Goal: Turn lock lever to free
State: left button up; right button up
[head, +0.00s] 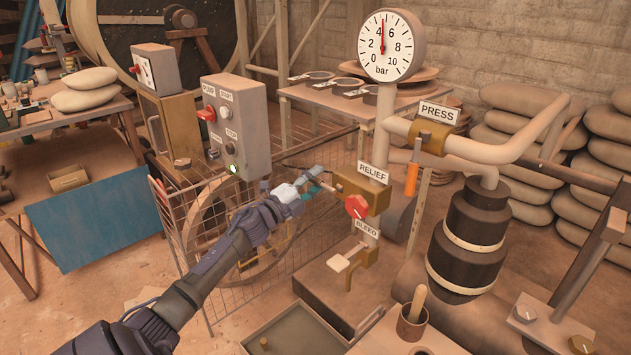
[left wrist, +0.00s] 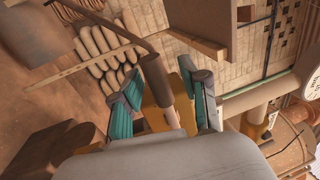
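A tan relief block (head: 372,197) under the RELIEF label carries a red knob (head: 357,206) and a short pale lever (head: 338,183) pointing left. No label marks the lock lever, so I cannot tell for sure which part it is. My left gripper (head: 316,182) is just left of this block, its fingers pointing at it. In the left wrist view its teal-sided fingers (left wrist: 166,100) stand apart on either side of a tan rod (left wrist: 161,84), with gaps showing. The contact itself is unclear. My right gripper is not in view.
An orange-handled lever (head: 412,178) hangs under the PRESS label. A BLEED tap (head: 350,262) sits below. A pressure gauge (head: 391,46) is above.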

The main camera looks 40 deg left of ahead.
pick_arm(q)
jog(key=shift+s, duration=0.1)
jog(key=shift+s+f, duration=0.2)
jog(key=shift+s, duration=0.15)
jog(key=d+v, duration=0.1)
jog(key=v, duration=1)
jog(key=shift+a, duration=0.45)
